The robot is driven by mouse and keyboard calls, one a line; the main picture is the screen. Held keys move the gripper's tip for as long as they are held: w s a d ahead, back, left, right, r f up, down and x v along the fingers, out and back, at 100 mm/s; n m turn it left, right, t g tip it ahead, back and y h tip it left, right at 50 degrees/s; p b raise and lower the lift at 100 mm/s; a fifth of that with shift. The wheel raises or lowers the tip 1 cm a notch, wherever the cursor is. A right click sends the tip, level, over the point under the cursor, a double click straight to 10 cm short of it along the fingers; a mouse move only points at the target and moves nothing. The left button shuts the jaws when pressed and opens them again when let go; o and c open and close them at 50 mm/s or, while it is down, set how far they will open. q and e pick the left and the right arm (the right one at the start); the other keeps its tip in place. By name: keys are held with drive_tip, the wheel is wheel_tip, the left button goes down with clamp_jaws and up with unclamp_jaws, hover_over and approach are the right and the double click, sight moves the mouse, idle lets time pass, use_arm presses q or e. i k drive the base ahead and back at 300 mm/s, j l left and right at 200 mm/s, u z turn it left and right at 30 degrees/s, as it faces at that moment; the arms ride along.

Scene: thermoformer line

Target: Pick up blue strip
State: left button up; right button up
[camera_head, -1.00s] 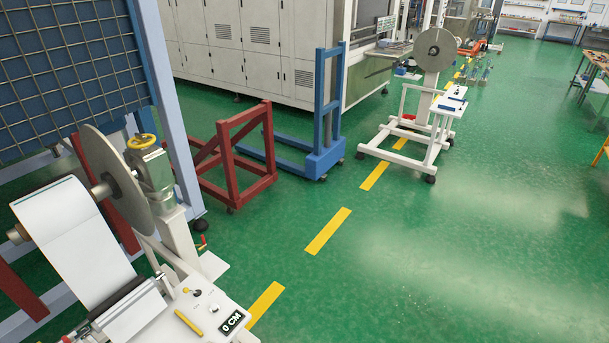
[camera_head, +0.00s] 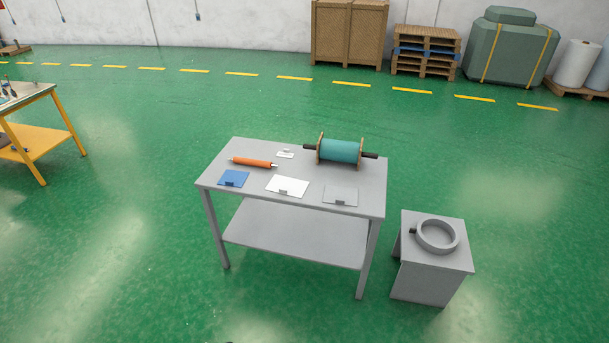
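A small flat blue piece (camera_head: 233,178) with a dark clip at its front edge lies at the left front of a grey table (camera_head: 310,205); it is the only blue sheet on the tabletop, and I cannot tell for sure that it is the strip. A white sheet (camera_head: 287,185) and a grey sheet (camera_head: 341,195), each with a clip, lie in a row to its right. Neither of my grippers is in view.
An orange roller (camera_head: 253,162), a small white item (camera_head: 286,154) and a teal roll on a spool (camera_head: 341,150) are on the table's back half. A grey stand (camera_head: 433,262) with a ring (camera_head: 437,235) is at right. A yellow-framed bench (camera_head: 44,140) is far left. Green floor around the table is clear.

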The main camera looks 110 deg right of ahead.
sight(234, 178)
drive_tip(key=z, duration=3.25)
drive_tip(key=i+l, duration=0.1)
drive_tip(key=i, duration=0.2)
